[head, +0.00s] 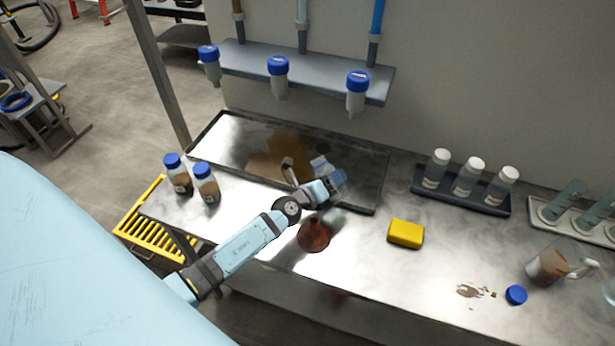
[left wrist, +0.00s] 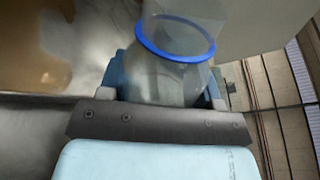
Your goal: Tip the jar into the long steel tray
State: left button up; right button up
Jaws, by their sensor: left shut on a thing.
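The long steel tray (head: 225,125) lies along the back of the steel bench, with a brown puddle spread over its middle. My left gripper (head: 325,182) is above the right half of the tray. It is shut on a clear jar (head: 321,166) that is partly hidden by the gripper. In the left wrist view the jar (left wrist: 165,80) sits between the fingers, with a blue ring (left wrist: 176,38) around it. Its walls look mostly clear there. The brown liquid shows at the left of that view. My right gripper is not in view.
Two blue-capped jars (head: 207,188) stand left of my arm. A red-brown round patch or object (head: 314,235) is below my wrist. A yellow sponge (head: 405,234), brown spill (head: 472,291), blue lid (head: 516,295) and beaker (head: 551,266) are to the right. Blue-topped outlets (head: 357,92) hang behind the tray.

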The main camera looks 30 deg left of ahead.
pick_arm(q)
jog(key=shift+w+a+r+m, duration=0.15)
jog(key=shift+a+r+m, duration=0.15)
jog(key=shift+m, duration=0.3)
jog(key=shift+r+m, duration=0.1)
jog(key=shift+m, duration=0.5)
jog(key=shift+d+r+m+t+p, duration=0.15)
jog(key=shift+r+m+p, duration=0.1)
jog(key=shift+r+p, duration=0.25)
jog(key=shift+d+r+m+t+p, duration=0.15)
jog(key=shift+r+m+p, duration=0.1)
jog(key=shift+r+p, duration=0.2)
jog(key=shift+d+m, duration=0.2)
jog(key=shift+m, duration=0.4)
jog(key=shift+s+d+f+m, duration=0.1)
jog(key=shift+s+d+m, duration=0.1)
jog(key=shift+m, duration=0.3)
jog(key=shift+d+r+m+y+p, duration=0.2)
jog(key=shift+r+m+y+p, duration=0.1)
jog(key=shift+r+m+p, duration=0.25)
jog(key=shift+d+r+m+t, duration=0.1)
jog(key=shift+r+m+t, duration=0.2)
jog(key=shift+m, duration=0.15)
jog(key=shift+d+f+m+b, duration=0.1)
jog(key=shift+f+m+b, duration=0.2)
jog(key=shift+f+m, duration=0.1)
jog(key=shift+s+d+m, duration=0.1)
jog(key=shift+m, duration=0.4)
